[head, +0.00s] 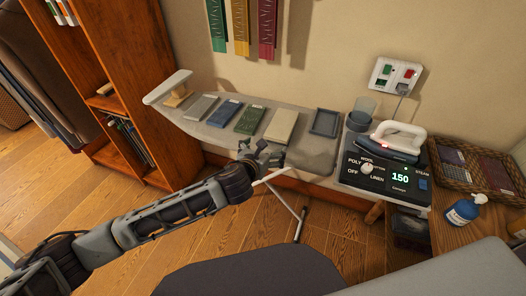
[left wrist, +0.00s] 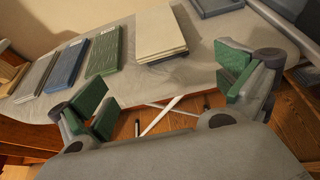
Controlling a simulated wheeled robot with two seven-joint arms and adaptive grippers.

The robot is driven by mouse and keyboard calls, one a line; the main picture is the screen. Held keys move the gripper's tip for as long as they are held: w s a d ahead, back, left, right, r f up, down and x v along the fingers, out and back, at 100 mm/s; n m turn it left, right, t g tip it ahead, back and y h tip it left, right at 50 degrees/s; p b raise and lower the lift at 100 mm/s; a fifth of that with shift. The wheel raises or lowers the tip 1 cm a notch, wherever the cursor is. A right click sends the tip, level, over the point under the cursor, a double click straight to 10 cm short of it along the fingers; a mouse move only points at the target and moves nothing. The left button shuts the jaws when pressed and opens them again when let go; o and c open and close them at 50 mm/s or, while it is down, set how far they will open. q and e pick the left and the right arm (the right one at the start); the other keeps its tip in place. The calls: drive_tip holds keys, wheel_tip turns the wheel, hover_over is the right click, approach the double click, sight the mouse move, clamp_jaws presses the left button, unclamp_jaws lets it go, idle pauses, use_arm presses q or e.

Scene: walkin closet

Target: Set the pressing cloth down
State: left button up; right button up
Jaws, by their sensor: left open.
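A cream folded cloth (head: 281,125), which looks like the pressing cloth, lies flat on the grey ironing board (head: 310,155). It lies between a green folded piece (head: 250,120) and a dark shallow tray (head: 325,123). In the left wrist view the cream cloth (left wrist: 158,34) lies beyond the fingers, apart from them. My left gripper (head: 262,154) is open and empty at the board's front edge, just in front of the cream cloth. Its green-padded fingers (left wrist: 168,95) are spread wide in the left wrist view. My right gripper is not in view.
Blue (head: 224,113) and grey (head: 201,107) folded pieces lie farther left on the board. An iron (head: 399,140) sits on a control unit reading 150 at the right. A wicker tray (head: 455,181) and blue bottle (head: 463,212) stand beyond it. A wooden shelf (head: 112,60) is at left.

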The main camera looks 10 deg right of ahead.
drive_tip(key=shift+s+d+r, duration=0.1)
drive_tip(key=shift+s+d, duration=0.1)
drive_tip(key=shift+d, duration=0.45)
